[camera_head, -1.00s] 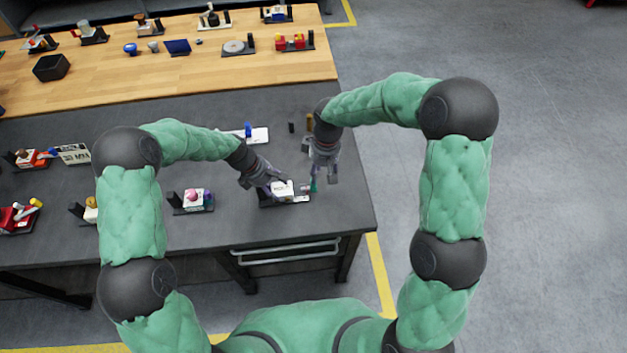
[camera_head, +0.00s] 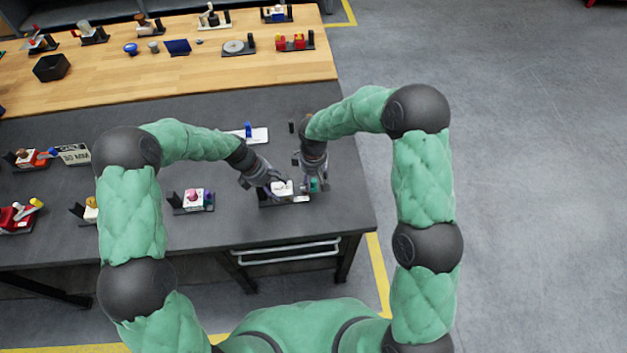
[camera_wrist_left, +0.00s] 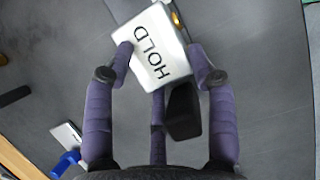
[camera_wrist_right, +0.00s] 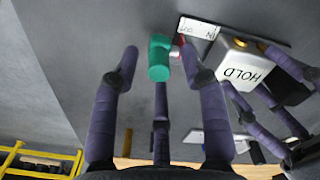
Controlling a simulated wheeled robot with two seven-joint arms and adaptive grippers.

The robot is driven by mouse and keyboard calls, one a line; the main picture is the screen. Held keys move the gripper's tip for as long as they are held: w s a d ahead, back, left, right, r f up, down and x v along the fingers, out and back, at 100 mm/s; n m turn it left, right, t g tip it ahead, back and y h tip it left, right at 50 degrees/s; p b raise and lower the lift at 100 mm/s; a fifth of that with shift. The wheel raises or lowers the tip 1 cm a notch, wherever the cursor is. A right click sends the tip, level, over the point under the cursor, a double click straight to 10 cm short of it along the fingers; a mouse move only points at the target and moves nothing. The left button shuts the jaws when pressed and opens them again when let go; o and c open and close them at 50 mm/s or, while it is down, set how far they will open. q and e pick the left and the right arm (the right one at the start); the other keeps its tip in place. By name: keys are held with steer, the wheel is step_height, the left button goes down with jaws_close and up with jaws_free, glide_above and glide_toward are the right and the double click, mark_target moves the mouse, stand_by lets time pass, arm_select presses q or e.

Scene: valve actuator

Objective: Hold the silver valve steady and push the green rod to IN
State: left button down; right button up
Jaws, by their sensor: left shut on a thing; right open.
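The silver valve (camera_head: 283,187) is a pale block marked HOLD on a dark base near the table's front right. My left gripper (camera_head: 270,189) is shut on it; the left wrist view shows a finger on each side of the block (camera_wrist_left: 157,50). The green rod end (camera_wrist_right: 160,60) sticks out from the valve's side, with a bit of red behind it. My right gripper (camera_head: 314,189) is open, and its fingers stand apart on either side of the green end in the right wrist view. A white label (camera_wrist_right: 200,30) reading IN lies beside the valve.
A pink-knobbed device (camera_head: 193,199) stands to the left of the valve. A white plate with a blue part (camera_head: 255,135) lies behind my left gripper. The dark tabletop (camera_head: 345,205) is clear to the right, up to its edge.

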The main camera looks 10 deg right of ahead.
arm_select(q)
steer(key=shift+s+f, duration=0.3)
arm_select(e)
steer(key=shift+f, duration=0.7)
jaws_close()
arm_select(q)
steer(key=shift+d, duration=0.1)
arm_select(e)
steer(key=shift+a, duration=0.1)
steer(key=a, duration=0.4)
steer(key=shift+a, duration=0.1)
jaws_free()
steer(key=shift+s+a, duration=0.1)
